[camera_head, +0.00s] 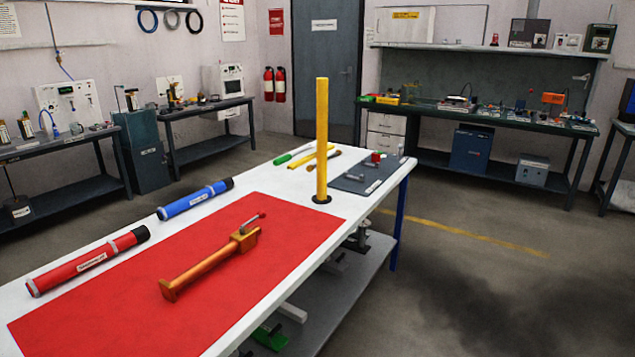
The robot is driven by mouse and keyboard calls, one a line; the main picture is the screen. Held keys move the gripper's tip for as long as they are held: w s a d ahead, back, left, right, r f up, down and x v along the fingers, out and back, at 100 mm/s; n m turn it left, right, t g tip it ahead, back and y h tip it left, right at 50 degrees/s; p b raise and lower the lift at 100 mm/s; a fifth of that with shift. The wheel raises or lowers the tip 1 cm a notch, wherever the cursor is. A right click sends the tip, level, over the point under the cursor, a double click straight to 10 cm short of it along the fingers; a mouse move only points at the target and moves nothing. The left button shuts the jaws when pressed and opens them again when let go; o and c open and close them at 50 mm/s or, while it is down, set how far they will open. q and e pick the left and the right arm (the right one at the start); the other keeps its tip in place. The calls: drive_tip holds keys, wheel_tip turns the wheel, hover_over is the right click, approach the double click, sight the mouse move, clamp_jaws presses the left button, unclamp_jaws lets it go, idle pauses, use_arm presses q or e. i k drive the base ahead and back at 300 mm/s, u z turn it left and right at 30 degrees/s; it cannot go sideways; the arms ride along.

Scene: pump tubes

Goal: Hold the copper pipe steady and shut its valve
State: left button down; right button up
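The copper pipe (208,265) lies on the red mat (120,295) on the white table. It runs diagonally, with a flanged end at the lower left and a valve body (245,238) at the upper right. The valve's lever (253,218) has a red tip and angles up to the right, out from the valve body. Whether the valve is open or shut cannot be told from this view. Neither of my grippers is in view, and nothing touches the pipe.
A red tube (88,262) and a blue tube (195,199) lie along the table's left side. A yellow post (322,140) stands upright beyond the mat. A dark grey board (368,176) with small fittings lies at the far right. Small hand tools lie at the back.

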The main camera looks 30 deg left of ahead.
sight(261, 214)
drive_tip(key=i, duration=1.7)
drive_tip(key=u, duration=1.9)
